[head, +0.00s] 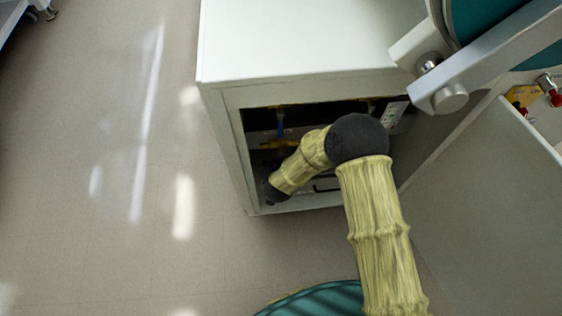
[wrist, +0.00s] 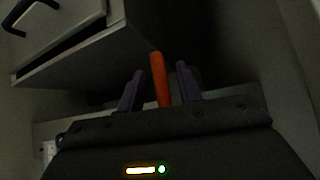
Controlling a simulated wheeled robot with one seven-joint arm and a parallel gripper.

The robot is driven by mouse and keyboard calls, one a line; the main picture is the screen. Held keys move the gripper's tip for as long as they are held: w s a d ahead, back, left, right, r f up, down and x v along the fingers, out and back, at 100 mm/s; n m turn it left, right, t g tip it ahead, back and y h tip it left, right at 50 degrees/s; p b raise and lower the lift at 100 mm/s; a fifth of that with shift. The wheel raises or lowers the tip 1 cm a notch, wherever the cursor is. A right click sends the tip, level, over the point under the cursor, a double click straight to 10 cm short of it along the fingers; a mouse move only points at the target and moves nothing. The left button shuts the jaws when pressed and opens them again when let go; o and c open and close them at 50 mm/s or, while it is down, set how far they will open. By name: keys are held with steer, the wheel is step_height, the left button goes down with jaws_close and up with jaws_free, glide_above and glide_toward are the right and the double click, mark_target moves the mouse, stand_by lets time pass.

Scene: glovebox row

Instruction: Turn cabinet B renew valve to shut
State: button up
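My gripper (wrist: 160,72) shows in the wrist view with its two dark fingers apart. An orange bar-like handle (wrist: 159,84) stands upright between them, with a narrow gap visible on each side. I cannot tell from the picture which valve it belongs to or how it is set. In the head view my yellow-sleeved arm reaches into the open lower bay of a white cabinet (head: 300,45), and the gripper itself is not clearly seen there. Inside the bay are a blue pipe (head: 280,123) and yellow fittings (head: 279,144), partly hidden by the arm.
The bay frame (head: 232,150) closely surrounds my arm. An open panel (head: 485,195) stands at the right, with a red knob (head: 555,98) beyond it. In the wrist view a pale box with a dark handle (wrist: 28,14) is at upper left. Floor at left (head: 90,150) is clear.

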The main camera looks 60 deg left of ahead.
steer(key=shift+s, duration=0.1)
steer(key=p+v, duration=0.5)
steer(key=v, duration=1.2)
steer(key=shift+r, duration=0.15)
stand_by(0.4)
